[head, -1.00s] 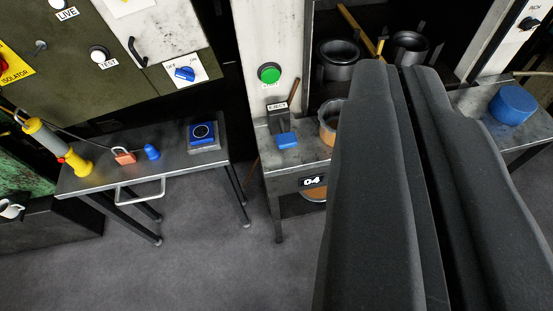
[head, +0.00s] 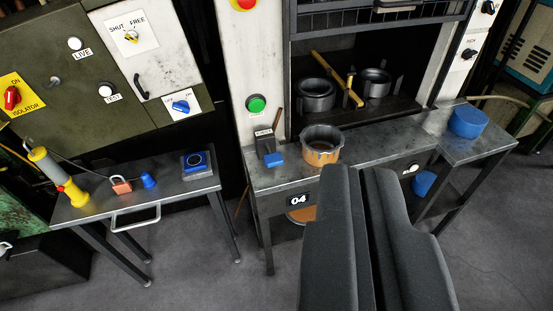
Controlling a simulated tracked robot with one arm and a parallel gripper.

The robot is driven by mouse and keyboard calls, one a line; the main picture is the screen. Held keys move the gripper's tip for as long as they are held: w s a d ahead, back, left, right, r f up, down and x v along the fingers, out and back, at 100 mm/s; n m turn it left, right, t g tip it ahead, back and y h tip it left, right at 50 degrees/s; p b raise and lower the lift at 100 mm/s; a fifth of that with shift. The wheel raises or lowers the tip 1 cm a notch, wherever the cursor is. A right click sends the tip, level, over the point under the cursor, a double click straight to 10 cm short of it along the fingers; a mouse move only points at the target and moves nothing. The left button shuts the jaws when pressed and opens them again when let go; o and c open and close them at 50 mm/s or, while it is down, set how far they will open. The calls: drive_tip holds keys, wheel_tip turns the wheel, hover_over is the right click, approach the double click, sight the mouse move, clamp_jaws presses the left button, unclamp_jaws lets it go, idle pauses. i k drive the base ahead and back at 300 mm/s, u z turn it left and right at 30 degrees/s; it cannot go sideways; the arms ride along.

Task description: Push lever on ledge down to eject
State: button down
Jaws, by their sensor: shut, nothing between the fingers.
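The lever (head: 273,159) has a blue end and sits on a dark block with an EJECT label (head: 264,134), at the left of the grey metal ledge (head: 285,178). My gripper (head: 361,172) is shut and empty. In the picture its fingertips are to the right of the lever and a little lower, in front of the ledge. They appear apart from the lever. Nothing hides the lever's blue end.
A green button (head: 256,104) is on the white post above. Two dark pots (head: 316,95) sit in the recess behind. A side table (head: 130,187) stands left, with floor between.

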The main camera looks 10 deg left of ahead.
sight(272, 160)
drive_tip(key=u, duration=0.3)
drive_tip(key=i, duration=1)
drive_tip(key=z, duration=0.05)
